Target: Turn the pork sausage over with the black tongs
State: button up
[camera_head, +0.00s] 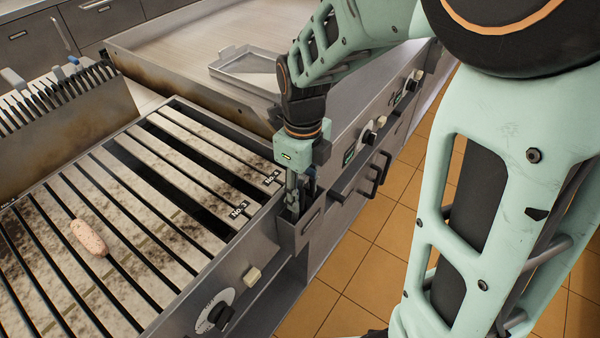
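The pork sausage (89,238), pale pink and speckled, lies across the slats on the left part of the grill (150,255). My gripper (293,203) points down at a narrow metal holder (296,232) on the grill's front right corner, well to the right of the sausage. Its fingers are small and partly merge with the holder's dark opening, so whether they are open or shut is unclear. Something dark shows beside the fingers in the holder; I cannot tell if it is the black tongs. I do not clearly see the tongs elsewhere.
Labels No. 3 (239,210) and No. 4 (271,179) mark slats near the front edge. A flat griddle with a shallow metal tray (246,70) lies behind. A knob (221,315) sticks out in front. Tiled floor (370,255) is open at the right.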

aim_at(302, 176)
jog(key=shift+r+p, duration=0.4)
jog(key=shift+r, duration=0.05)
jog(key=c, duration=0.4)
jog(key=shift+r+p, duration=1.65)
jog(key=shift+r, duration=0.5)
jog(key=shift+c, duration=0.2)
jog(key=shift+f, duration=0.1)
jog(key=o, duration=0.3)
grip_shut()
